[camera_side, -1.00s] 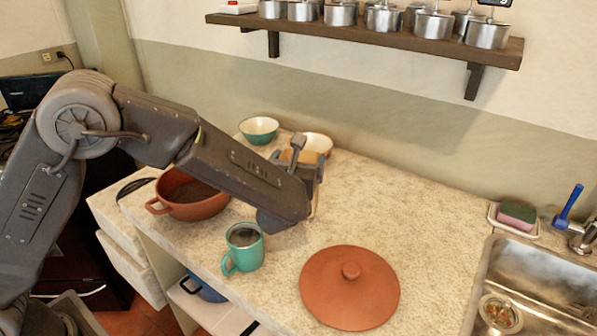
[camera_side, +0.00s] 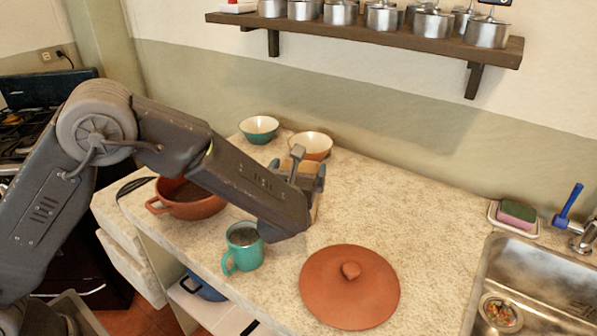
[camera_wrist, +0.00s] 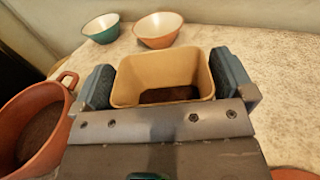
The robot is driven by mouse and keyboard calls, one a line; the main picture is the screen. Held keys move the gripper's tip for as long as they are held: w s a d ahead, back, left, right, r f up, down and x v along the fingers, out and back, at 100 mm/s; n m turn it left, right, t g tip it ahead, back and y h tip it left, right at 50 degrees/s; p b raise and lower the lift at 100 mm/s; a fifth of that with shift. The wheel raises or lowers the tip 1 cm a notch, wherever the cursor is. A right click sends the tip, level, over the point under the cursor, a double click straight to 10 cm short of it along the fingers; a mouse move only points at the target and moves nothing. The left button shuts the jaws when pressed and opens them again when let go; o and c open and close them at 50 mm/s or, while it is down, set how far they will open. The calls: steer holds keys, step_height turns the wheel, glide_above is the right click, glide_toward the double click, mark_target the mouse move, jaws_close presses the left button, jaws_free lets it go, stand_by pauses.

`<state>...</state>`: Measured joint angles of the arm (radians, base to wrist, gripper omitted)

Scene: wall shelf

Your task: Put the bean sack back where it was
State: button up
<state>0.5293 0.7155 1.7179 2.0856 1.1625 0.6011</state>
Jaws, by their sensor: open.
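The bean sack, a tan, open-topped shape with dark brown contents (camera_wrist: 165,72), stands upright on the counter between my fingers in the wrist view. In the side view it is mostly hidden behind my gripper, with only bits of tan showing. My gripper (camera_wrist: 166,88) is open, with one blue-grey finger on each side of the sack. The left finger looks very near the sack's wall; the right has a small gap. Whether either touches it I cannot tell. In the side view my gripper (camera_side: 302,178) is low over the counter, behind the teal mug.
A teal mug (camera_side: 244,247) and a terracotta lid (camera_side: 350,287) lie nearer the front. A terracotta pot (camera_side: 190,207) is left; a green bowl (camera_side: 259,128) and an orange bowl (camera_side: 311,144) are behind. A wall shelf (camera_side: 370,35) holds several metal canisters.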

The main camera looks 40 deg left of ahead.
steer(key=v, duration=1.2)
steer(key=s+a+r+n+g+y, duration=0.1)
steer(key=s+a+r+n+g, duration=0.2)
steer(key=s+a+n+g, duration=0.4)
steer(key=s+a+r+n+g+y, duration=0.15)
steer(key=s+a+n+g, duration=0.3)
steer(key=a+n, duration=0.5)
steer(key=s+d+r+n+h, duration=0.2)
steer(key=s+r+n+h, duration=0.1)
steer(key=n, duration=0.4)
steer(key=s+d+r+n+h, duration=0.1)
steer(key=s+r+n+h, duration=0.1)
steer(key=s+n+h, duration=0.4)
steer(key=shift+s+d+r+n, duration=0.4)
steer(key=shift+s+n, duration=0.55)
steer(key=shift+s, duration=0.1)
